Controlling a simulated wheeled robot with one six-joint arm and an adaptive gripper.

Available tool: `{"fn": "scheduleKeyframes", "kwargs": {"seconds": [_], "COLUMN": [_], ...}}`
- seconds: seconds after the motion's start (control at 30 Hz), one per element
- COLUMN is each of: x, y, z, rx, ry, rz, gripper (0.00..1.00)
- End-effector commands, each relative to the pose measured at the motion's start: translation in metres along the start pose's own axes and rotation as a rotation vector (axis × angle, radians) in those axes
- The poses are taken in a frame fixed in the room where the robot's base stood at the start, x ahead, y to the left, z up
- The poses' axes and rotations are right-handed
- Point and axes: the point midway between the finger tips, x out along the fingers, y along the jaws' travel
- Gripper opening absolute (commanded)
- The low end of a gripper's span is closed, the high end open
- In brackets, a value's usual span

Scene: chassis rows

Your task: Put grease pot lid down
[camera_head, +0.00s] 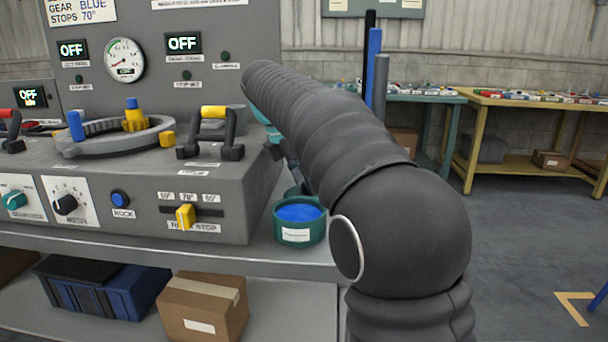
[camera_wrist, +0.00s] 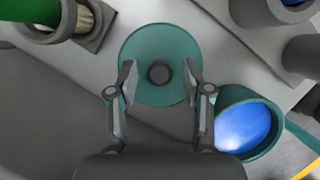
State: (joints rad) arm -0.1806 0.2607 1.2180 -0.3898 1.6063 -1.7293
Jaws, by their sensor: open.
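The grease pot lid (camera_wrist: 158,50) is a round teal disc with a dark knob (camera_wrist: 159,73) at its centre. In the wrist view it appears flat on the light grey bench top, beside the pot. My gripper (camera_wrist: 160,80) is open over the lid, with one finger on each side of the knob and a gap to it on both sides. The grease pot (camera_head: 299,234) is teal and uncovered, with blue grease showing; it also shows in the wrist view (camera_wrist: 267,152), right of the gripper.
In the wrist view, a brush with a green handle (camera_wrist: 30,10) sits in a dark holder at upper left, and dark round containers are at upper right. A yellow table (camera_head: 530,105) stands behind.

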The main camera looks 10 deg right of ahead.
Motion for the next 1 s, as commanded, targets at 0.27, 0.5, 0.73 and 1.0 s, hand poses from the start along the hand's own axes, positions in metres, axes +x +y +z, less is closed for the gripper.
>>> {"fn": "scheduleKeyframes", "kwargs": {"seconds": [0.27,0.5,0.73,1.0], "x": [-0.033,-0.083,-0.111,-0.122], "y": [0.001,0.001,0.001,0.000], "z": [0.001,0.001,0.001,0.001], "rx": [-0.001,-0.001,0.000,-0.001], "ry": [0.000,-0.001,-0.001,0.000], "rz": [0.004,0.004,0.002,0.000], "gripper": [0.50,0.50,0.50,0.50]}}
